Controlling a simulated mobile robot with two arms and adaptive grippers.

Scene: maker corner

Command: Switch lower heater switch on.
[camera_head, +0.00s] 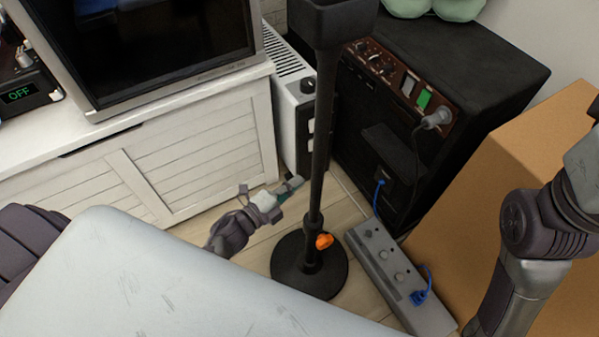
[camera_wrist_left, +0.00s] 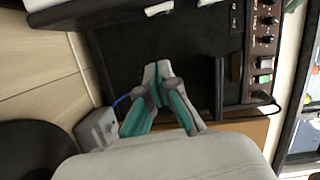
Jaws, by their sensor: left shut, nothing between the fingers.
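The heater is a slim white unit with a black end panel (camera_head: 303,140), standing between the cabinet and the black amplifier in the head view. Its lower switch (camera_head: 309,152) is a small white rocker partly behind the dark pole; it also shows at the top edge of the left wrist view (camera_wrist_left: 158,9). An upper white switch (camera_head: 311,126) sits above it. Whether the lower switch is on or off cannot be told. My left gripper (camera_head: 295,183) is shut and empty, low beside the heater's base, below the switch and apart from it. My right gripper is out of view.
A black pole (camera_head: 321,130) on a round base (camera_head: 289,266) stands in front of the heater. The black amplifier (camera_head: 375,120) and a power strip (camera_head: 385,262) are to its right, with a cardboard box (camera_head: 500,165) beyond. The white cabinet (camera_head: 200,150) is left.

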